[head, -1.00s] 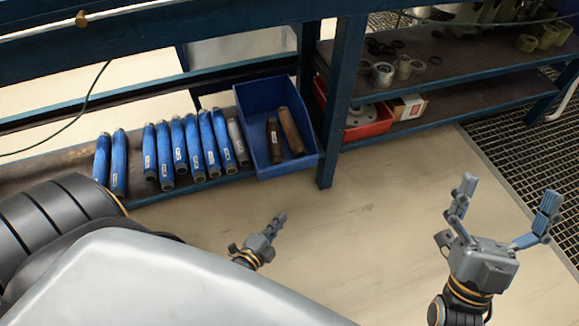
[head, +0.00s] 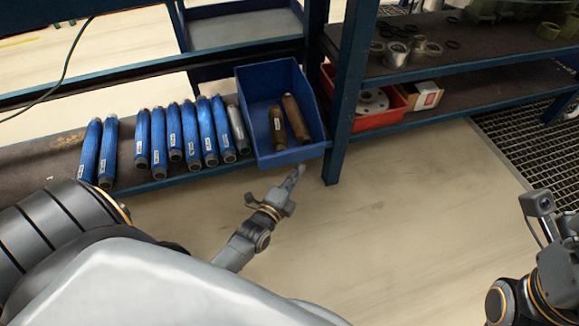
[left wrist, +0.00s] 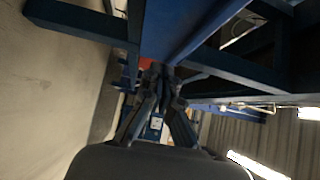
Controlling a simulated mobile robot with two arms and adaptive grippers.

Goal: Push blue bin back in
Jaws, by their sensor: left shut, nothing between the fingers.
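The blue bin (head: 288,156) stands on the lower shelf in the head view, with its front end jutting past the shelf's front edge. Two brownish cylinders (head: 295,118) lie in it. My left gripper (head: 297,173) is shut and empty, low in front of the bin, with its fingertips just below the bin's front wall. A small gap seems to show, but contact is hard to judge. In the left wrist view, my left gripper (left wrist: 160,78) points at a large blue surface, likely the bin (left wrist: 185,25). My right arm shows at the right edge; its fingers are out of view.
Several blue cylinders (head: 160,140) and a grey one (head: 238,130) lie left of the bin. A dark blue shelf post (head: 348,95) stands right of it, with a red bin (head: 385,112) beyond. The floor (head: 400,220) in front is clear.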

